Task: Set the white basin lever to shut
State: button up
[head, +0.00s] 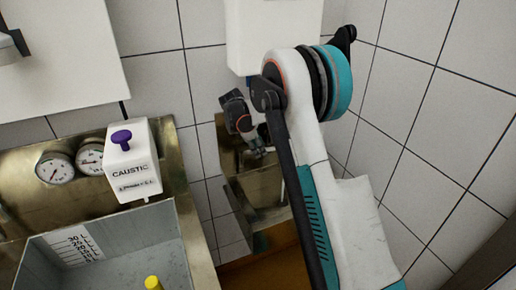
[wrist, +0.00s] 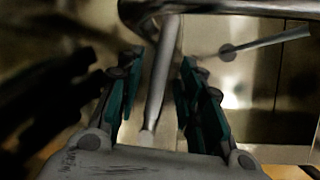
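In the wrist view my gripper (wrist: 160,65) is open, with its two teal-padded fingers apart. A pale grey rod-like lever (wrist: 158,90) with a light rounded end runs between the fingers, slightly tilted, and joins a curved metal pipe (wrist: 200,8) at the top. I see a gap on each side of it; its depth relative to the fingertips is hard to tell. A second thin lever (wrist: 265,45) lies to the right. In the head view my gripper (head: 258,150) is in front of a small metal basin (head: 262,190) on the wall; my arm hides part of it. No clearly white basin shows.
At left are a CAUSTIC dispenser (head: 133,165) with a purple knob, two dial gauges (head: 55,168) and a steel vat (head: 30,262) with a scale. A yellow knob (head: 153,283) shows at the bottom. A white box (head: 240,30) hangs on the tiled wall above the small basin.

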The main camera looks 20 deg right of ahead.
jog(key=shift+c, duration=0.4)
grip_shut()
